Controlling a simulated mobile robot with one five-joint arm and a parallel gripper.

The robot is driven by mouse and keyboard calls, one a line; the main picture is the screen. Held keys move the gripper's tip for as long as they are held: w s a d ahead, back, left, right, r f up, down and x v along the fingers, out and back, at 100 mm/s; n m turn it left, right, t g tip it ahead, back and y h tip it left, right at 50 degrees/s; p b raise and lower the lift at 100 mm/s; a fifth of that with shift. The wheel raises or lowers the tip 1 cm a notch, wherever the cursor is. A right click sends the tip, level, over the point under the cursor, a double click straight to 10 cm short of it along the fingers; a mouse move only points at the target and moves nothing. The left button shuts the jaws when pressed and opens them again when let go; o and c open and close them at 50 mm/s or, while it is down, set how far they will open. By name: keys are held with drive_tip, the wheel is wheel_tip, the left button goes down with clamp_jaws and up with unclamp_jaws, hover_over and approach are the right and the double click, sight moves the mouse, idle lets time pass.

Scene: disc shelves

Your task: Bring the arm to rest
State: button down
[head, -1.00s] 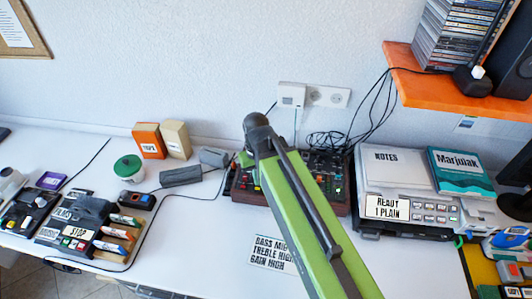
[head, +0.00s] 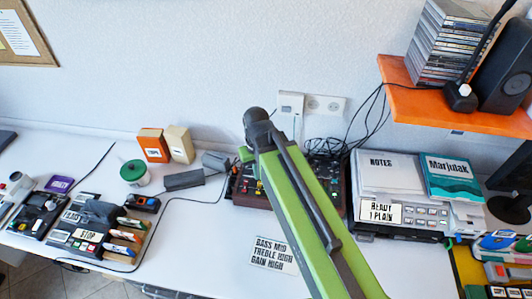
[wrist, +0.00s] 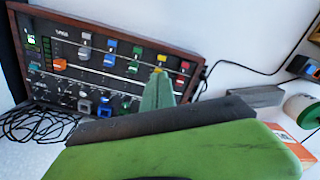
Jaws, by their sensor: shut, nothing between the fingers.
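My green arm (head: 300,215) reaches from the bottom right of the head view up to a dark joint (head: 257,125) in front of the mixer. The mixer (head: 333,180) is a dark box with a wooden rim and coloured knobs, partly hidden behind my arm. In the wrist view the mixer (wrist: 60,82) fills the upper left, with rows of coloured sliders and knobs. My gripper (wrist: 158,88) shows there as green fingers, shut and empty, in front of the mixer's panel. I cannot tell whether it touches. In the head view the gripper is mostly hidden behind the arm.
A printer (head: 385,221) with notes and a teal book (head: 450,176) stands right of the mixer, below an orange shelf (head: 450,112). A label card (head: 270,254) lies in front. Left are grey blocks (head: 184,180), an orange box (head: 153,145) and a green-lidded cup (head: 134,174).

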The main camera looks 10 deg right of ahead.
drive_tip(key=shift+r, duration=0.35)
drive_tip(key=d+m, duration=0.3)
drive_tip(key=d, duration=1)
drive_tip(key=shift+s, duration=0.35)
